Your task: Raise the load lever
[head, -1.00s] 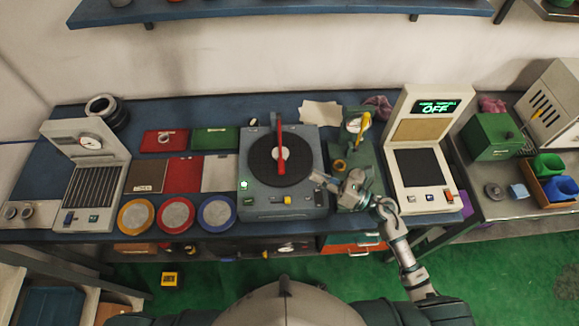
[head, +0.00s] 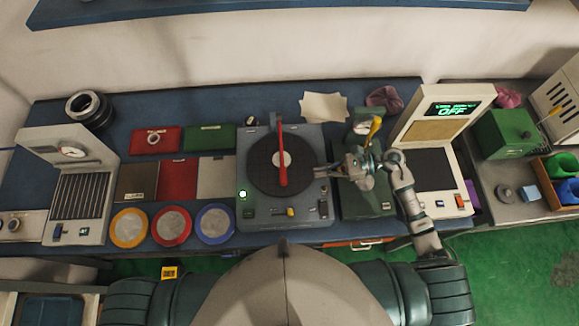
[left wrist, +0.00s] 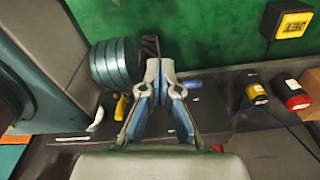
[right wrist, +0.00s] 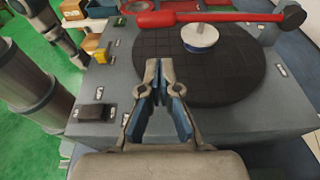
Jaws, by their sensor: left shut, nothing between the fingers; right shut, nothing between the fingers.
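A grey unit (head: 265,212) with a dark round disc (head: 262,180) stands mid-bench. A red arm (head: 282,160) lies across the disc; it also shows in the right wrist view (right wrist: 200,16). To its right a green stand (head: 365,203) carries a dial gauge and a yellow-handled lever (head: 375,128), tilted up. I cannot tell which one is the load lever. My right gripper (head: 322,172) is shut and empty, its fingers pointing left at the disc's right side; the right wrist view shows it (right wrist: 159,65) over the grey unit. My left gripper (left wrist: 160,65) is shut and empty, outside the head view.
A white tester with a green "OFF" display (head: 450,110) stands right of the green stand. Coloured round dishes (head: 171,226) and flat trays (head: 178,178) lie on the left.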

